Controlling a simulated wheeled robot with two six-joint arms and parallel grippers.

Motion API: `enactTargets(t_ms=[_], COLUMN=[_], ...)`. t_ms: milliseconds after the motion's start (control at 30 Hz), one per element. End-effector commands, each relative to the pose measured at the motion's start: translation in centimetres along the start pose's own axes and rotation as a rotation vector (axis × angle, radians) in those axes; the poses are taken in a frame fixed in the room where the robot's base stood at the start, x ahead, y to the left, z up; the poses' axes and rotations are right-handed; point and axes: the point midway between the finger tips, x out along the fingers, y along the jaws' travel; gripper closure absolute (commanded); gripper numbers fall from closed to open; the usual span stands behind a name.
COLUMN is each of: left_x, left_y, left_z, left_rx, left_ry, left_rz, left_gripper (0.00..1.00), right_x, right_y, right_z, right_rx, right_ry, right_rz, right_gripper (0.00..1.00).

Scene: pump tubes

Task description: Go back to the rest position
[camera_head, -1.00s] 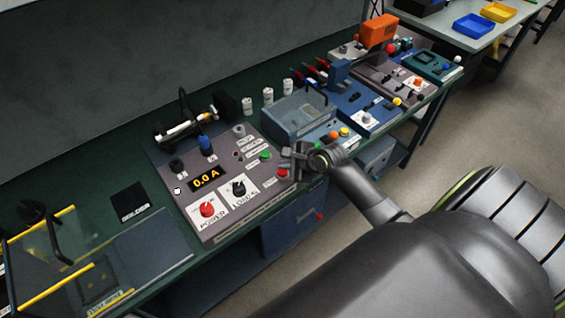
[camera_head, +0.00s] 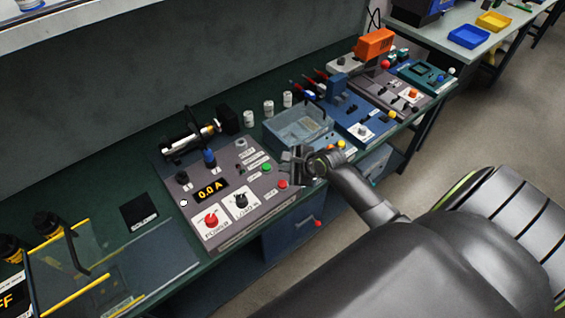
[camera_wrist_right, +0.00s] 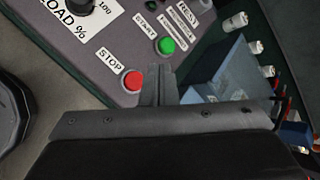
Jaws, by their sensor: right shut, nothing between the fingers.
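My right gripper (camera_head: 296,164) is over the right edge of the grey control panel (camera_head: 200,170). Its arm comes in from the lower right. In the right wrist view the fingers (camera_wrist_right: 158,80) are closed together with nothing between them. They appear close beside the red STOP button (camera_wrist_right: 132,79), with the green button (camera_wrist_right: 165,45) just beyond. I cannot tell whether they touch the panel. The panel display reads 0.0 A. My left gripper is not in view.
A clear blue-grey box (camera_head: 296,128) stands beside the gripper. A blue device (camera_head: 352,115) and an orange device (camera_head: 375,43) stand farther right. A clear cover with yellow edges (camera_head: 78,262) is at lower left. Open floor (camera_head: 500,125) lies to the right.

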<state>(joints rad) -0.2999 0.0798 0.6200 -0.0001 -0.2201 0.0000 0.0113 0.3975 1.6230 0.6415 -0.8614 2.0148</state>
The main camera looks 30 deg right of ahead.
Motion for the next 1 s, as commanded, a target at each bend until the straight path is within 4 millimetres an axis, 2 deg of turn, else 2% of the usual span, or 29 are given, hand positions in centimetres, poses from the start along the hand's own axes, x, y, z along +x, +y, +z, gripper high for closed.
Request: enactTargets(t_ms=[767,867,1000], left_x=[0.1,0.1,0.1], left_y=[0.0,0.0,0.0], left_z=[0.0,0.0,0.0], left_rx=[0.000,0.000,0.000], left_ry=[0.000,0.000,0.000], left_rz=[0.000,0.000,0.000], left_gripper=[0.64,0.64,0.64], right_x=[0.0,-0.4,-2.0], right_y=[0.2,1.2,4.2], right_z=[-0.1,-0.1,-0.2], right_rx=[-0.011,-0.081,-0.324], right_ry=[0.002,0.012,0.043], right_rz=[0.002,0.017,0.064], right_gripper=[1.00,1.00,1.00])
